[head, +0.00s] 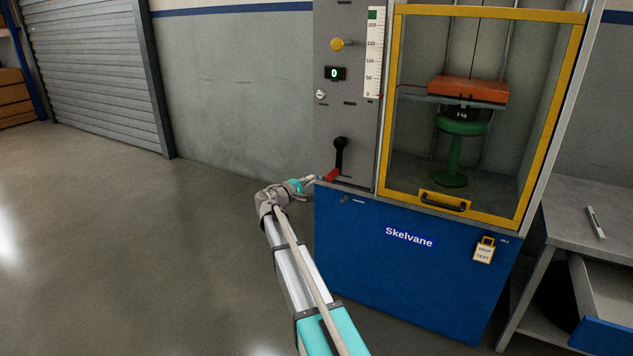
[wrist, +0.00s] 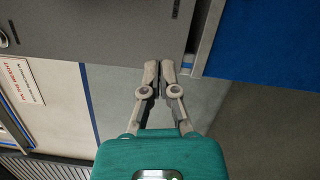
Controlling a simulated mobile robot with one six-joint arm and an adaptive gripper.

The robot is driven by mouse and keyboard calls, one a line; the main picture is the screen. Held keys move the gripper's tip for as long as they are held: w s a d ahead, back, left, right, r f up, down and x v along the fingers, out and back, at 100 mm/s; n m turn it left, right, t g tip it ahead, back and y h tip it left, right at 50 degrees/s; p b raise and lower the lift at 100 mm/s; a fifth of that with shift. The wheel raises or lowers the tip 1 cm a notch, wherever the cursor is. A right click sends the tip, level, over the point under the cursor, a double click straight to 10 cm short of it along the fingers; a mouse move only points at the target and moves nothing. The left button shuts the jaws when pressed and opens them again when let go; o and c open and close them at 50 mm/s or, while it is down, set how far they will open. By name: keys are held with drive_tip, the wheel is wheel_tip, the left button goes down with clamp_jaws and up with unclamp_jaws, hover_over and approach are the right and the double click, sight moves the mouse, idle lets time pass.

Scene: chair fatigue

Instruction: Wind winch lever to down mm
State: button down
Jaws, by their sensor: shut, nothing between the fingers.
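The winch lever (head: 340,152) is a black crank on the grey front panel, with its pivot at the top and a red handle (head: 332,175) at its lower end. It hangs down, tilted slightly left. My gripper (head: 313,179) is at the panel's left edge, just left of the red handle and apart from it. In the wrist view my gripper (wrist: 161,68) has its two fingertips together and empty, near the edge of the grey panel (wrist: 100,28). The lever is not recognisable there. The display (head: 335,73) reads 0, and a vertical scale (head: 374,55) stands beside it.
A yellow-framed guard (head: 386,110) closes the chamber holding a green stool (head: 455,155) under an orange weight (head: 470,89). A yellow knob (head: 337,44) sits above the display. The blue base cabinet (head: 400,275) is below. A grey bench (head: 570,215) stands right. Floor at left is clear.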

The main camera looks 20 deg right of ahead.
drive_tip(key=v, duration=0.9)
drive_tip(key=shift+s, duration=0.2)
drive_tip(key=shift+s+d, duration=0.1)
drive_tip(key=s+a+f+m+g+y+p, duration=0.1)
drive_tip(key=s+f+m+g+y+p, duration=0.1)
drive_tip(key=s+f+y, duration=0.45)
drive_tip(key=s+f+m+g+y+p, duration=0.1)
drive_tip(key=s+f+m+g, duration=0.2)
drive_tip(key=s, duration=0.7)
drive_tip(key=s+a+f+m+g+y+p, duration=0.1)
drive_tip(key=s+a+y+p, duration=0.1)
drive_tip(key=s+a+y, duration=0.5)
drive_tip(key=s+a+f+m+g+y+p, duration=0.1)
drive_tip(key=s+a+y+p, duration=0.3)
drive_tip(key=s, duration=0.6)
wheel_tip(320, 180, up, 37)
drive_tip(key=a+h+p, duration=0.1)
drive_tip(key=p, duration=3.4)
drive_tip(key=shift+r+h+p, duration=0.2)
drive_tip(key=shift+h+p, duration=0.15)
drive_tip(key=shift+p, duration=0.05)
drive_tip(key=shift+w, duration=0.1)
